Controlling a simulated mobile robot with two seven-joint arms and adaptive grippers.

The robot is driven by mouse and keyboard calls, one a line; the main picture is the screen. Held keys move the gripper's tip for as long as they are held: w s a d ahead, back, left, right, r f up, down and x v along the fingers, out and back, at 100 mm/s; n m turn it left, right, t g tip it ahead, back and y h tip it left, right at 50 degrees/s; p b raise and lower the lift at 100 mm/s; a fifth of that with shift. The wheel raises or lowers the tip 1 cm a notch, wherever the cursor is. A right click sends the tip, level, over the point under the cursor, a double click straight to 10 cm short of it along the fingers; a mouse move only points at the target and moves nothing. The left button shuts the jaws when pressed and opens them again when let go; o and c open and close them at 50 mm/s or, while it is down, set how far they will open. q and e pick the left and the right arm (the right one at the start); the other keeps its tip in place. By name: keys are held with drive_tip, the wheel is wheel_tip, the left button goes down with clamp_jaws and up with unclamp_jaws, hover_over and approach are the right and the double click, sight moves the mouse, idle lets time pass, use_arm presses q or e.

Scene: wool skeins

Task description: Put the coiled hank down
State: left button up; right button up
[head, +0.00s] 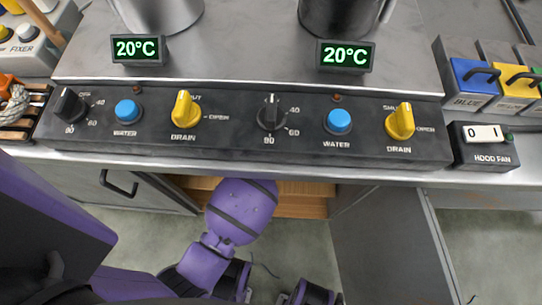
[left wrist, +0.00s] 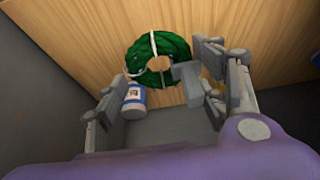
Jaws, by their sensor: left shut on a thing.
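The coiled hank (left wrist: 143,50) is a dark green ring with white ties, seen in the left wrist view in front of a wooden surface. My left gripper (left wrist: 158,95) has its fingers spread to either side of the hank and is shut on it. The right finger's pad overlaps the ring's lower right edge. Whether the hank touches the wood is hard to tell. In the head view my left arm reaches down below the counter, and its gripper and the hank are hidden there. My right gripper is in neither view.
A small labelled bottle (left wrist: 133,97) shows beside the left finger. Grey walls flank the wooden surface. In the head view, the counter's control panel (head: 230,137) overhangs an open cupboard with a wooden inside (head: 300,207). A grey door (head: 385,245) stands to the right.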

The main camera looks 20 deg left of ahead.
use_arm(q)
drive_tip(key=f, duration=0.1)
drive_tip(key=f+b, duration=0.1)
drive_tip(key=f, duration=0.2)
drive_tip(key=shift+s+f, duration=0.25)
drive_tip(key=shift+f, duration=0.05)
drive_tip(key=shift+f+b, duration=0.45)
drive_tip(key=shift+f, duration=0.1)
wheel_tip(320, 180, down, 3)
drive_tip(key=shift+r+b, duration=0.2)
drive_tip(key=shift+b, duration=0.3)
drive_tip(key=shift+f, duration=0.2)
drive_tip(key=shift+w+r, duration=0.1)
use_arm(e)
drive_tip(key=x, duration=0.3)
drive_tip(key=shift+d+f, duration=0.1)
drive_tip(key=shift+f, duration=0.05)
use_arm(q)
drive_tip(key=o, duration=1)
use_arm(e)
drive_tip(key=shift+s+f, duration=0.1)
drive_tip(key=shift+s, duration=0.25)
